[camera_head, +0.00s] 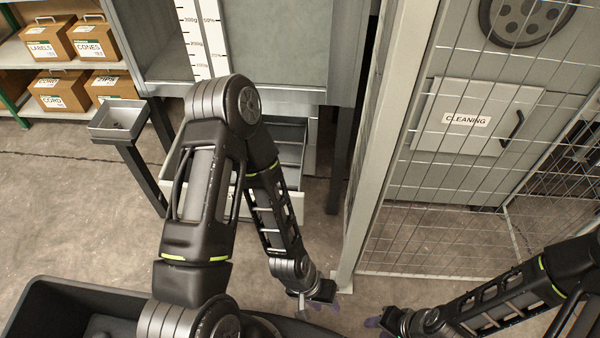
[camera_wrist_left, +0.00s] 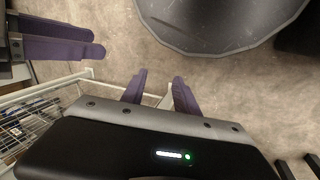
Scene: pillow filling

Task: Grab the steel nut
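I cannot make out a steel nut in either view. A small grey tray (camera_head: 118,130) on a post at the left holds small dark items too small to identify. My left gripper (camera_head: 318,303) is low in front of the fence post, far from that tray. In the left wrist view its two purple fingers (camera_wrist_left: 159,84) stand apart with nothing between them. My right gripper (camera_head: 378,325) is at the bottom edge, partly cut off. Its purple fingers (camera_wrist_left: 65,39) also show in the left wrist view, overlapping, so their gap is unclear.
A grey cabinet (camera_head: 270,40) with an open drawer (camera_head: 292,150) stands behind my left arm. A wire fence (camera_head: 430,235) rises at the right. Shelves with cardboard boxes (camera_head: 47,42) are at the back left. A black tub (camera_head: 50,290) is at the bottom left. Floor between is clear.

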